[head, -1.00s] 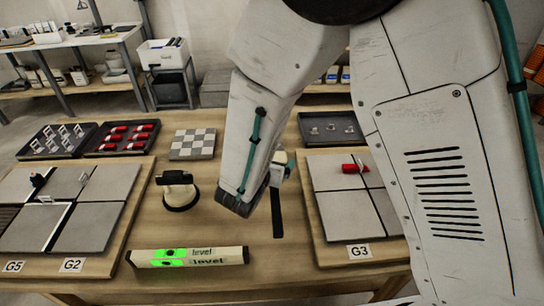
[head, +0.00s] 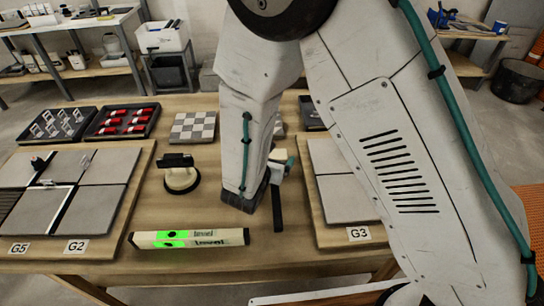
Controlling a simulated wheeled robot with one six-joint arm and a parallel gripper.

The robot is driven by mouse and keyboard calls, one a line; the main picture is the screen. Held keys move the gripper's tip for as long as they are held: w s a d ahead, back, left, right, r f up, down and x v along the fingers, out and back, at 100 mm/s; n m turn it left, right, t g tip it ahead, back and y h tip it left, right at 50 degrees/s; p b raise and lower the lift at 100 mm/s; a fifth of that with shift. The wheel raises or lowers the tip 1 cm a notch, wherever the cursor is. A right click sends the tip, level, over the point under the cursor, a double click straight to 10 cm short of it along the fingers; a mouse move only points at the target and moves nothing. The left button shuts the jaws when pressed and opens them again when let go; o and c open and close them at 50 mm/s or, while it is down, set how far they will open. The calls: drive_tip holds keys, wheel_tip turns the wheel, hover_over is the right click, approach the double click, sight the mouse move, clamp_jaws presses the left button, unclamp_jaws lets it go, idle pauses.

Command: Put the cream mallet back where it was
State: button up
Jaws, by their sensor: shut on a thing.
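The cream mallet (head: 279,163) is right of the end of my forearm, at the middle of the workbench (head: 215,215). Its cream head shows at the top and its black handle points down the picture. My gripper (head: 273,178) is mostly hidden behind my forearm and is shut on the mallet near the head. I cannot tell whether the mallet touches the bench top.
A level (head: 190,238) lies at the front. A suction cup (head: 181,178) stands left of my gripper. Tile boards lie at left (head: 105,185) and right, marked G3 (head: 330,180). Trays of clips (head: 62,128) and red wedges (head: 122,122) and a checkered tile (head: 193,127) are behind.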

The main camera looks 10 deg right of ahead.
drive_tip(key=shift+f, duration=0.55)
drive_tip(key=o, duration=1.1)
drive_tip(key=v, duration=0.7)
drive_tip(key=shift+s+a+r, duration=0.1)
drive_tip(key=shift+s+a, duration=0.1)
drive_tip(key=shift+s, duration=0.15)
drive_tip(key=d+m+h, duration=0.1)
drive_tip(key=s+d+m+g, duration=0.1)
drive_tip(key=s+d+m+h, duration=0.1)
drive_tip(key=d, duration=0.1)
drive_tip(key=shift+s+r+g+h, duration=0.15)
drive_tip(key=shift+s+g+h, duration=0.1)
drive_tip(key=shift+g+h, duration=0.05)
drive_tip(key=s+d+r+m+g+y, duration=0.4)
drive_tip(key=s+d+r+m, duration=0.5)
drive_tip(key=r+m, duration=0.3)
drive_tip(key=s+d+r+m+g+y, duration=0.4)
drive_tip(key=s+d+r+m, duration=0.6)
drive_tip(key=m, duration=0.6)
drive_tip(key=shift+s+d+r+g, duration=0.15)
drive_tip(key=shift+s+r+g, duration=0.25)
drive_tip(key=shift+r+g, duration=0.4)
